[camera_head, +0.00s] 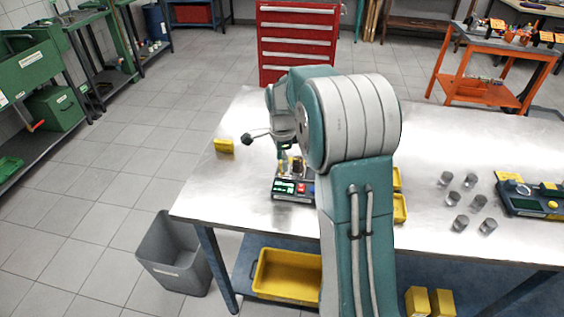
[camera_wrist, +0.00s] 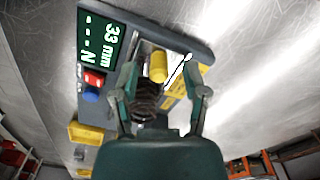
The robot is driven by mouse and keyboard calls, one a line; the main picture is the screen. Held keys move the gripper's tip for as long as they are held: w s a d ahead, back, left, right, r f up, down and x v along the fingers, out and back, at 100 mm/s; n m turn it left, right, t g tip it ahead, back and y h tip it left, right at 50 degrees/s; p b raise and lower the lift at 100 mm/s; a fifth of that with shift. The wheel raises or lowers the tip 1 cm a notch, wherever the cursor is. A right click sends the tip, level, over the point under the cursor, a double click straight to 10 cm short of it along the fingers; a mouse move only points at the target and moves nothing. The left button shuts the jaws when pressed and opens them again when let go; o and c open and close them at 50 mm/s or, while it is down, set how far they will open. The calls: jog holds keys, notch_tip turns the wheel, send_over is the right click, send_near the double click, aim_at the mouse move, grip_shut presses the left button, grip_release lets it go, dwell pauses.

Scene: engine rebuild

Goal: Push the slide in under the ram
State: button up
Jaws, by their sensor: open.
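A spring tester (camera_head: 293,189) with a green-lit display stands on the steel table; its display reads 33 mm in the wrist view (camera_wrist: 99,45). A dark coiled spring (camera_wrist: 146,100) shows at the tester, beside a yellow cylindrical part (camera_wrist: 158,66). I cannot tell for sure which part is the slide; the ram is not clearly seen. My gripper (camera_wrist: 160,82) is open, its fingers on either side of the spring and the yellow part. Contact cannot be told. In the head view my arm hides most of the gripper.
A black ball-ended lever (camera_head: 247,139) sticks out left of the tester. A yellow block (camera_head: 224,146) lies near the table's left edge. Several metal cylinders (camera_head: 461,222) and another instrument (camera_head: 540,200) stand at the right. The table's front left is clear.

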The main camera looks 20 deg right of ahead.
aim_at(299, 165)
jog(key=shift+f, duration=0.5)
grip_shut()
jog(key=s+d, duration=0.1)
jog(key=d, duration=0.1)
jog(key=s+d, duration=0.1)
jog(key=d, duration=0.1)
jog(key=shift+s, duration=0.35)
grip_release()
